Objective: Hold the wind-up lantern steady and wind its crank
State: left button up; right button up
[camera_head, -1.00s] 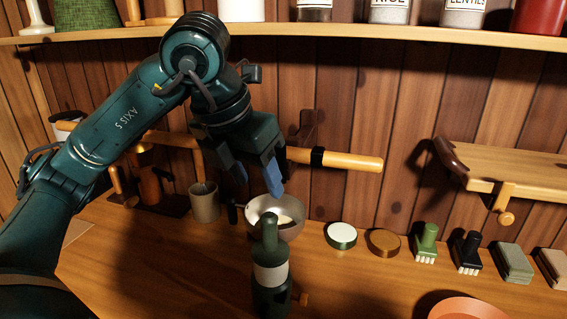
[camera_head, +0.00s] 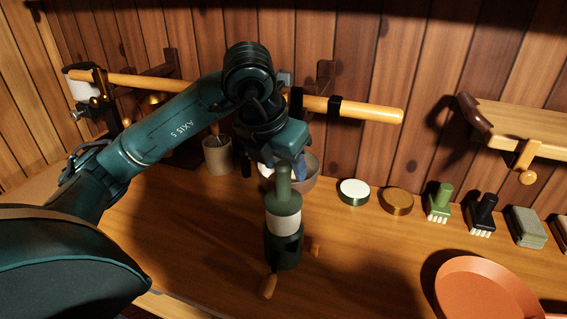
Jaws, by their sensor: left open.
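The wind-up lantern (camera_head: 283,220) stands upright on the wooden counter, a dark green body with a pale band and a narrower green top. A small wooden knob (camera_head: 268,287) shows at its front foot, perhaps the crank's handle. Another small wooden piece (camera_head: 315,250) shows at its right. My left gripper (camera_head: 284,166) is open, pointing down at the lantern's top. Its blue finger pad shows just right of the top and a dark finger to the left. I cannot tell whether the fingers are around the top or behind it. My right gripper is not in view.
A bowl (camera_head: 310,174) sits close behind the lantern. A cup (camera_head: 217,154), round tins (camera_head: 354,192), brushes (camera_head: 440,202) and blocks (camera_head: 525,227) line the back. An orange dish (camera_head: 486,290) is at front right. The counter between lantern and dish is clear.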

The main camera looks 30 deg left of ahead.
pick_arm(q)
jog(key=shift+w+f, duration=0.15)
jog(key=shift+f, duration=0.15)
jog(key=shift+c, duration=0.4)
grip_shut()
dwell(1.2)
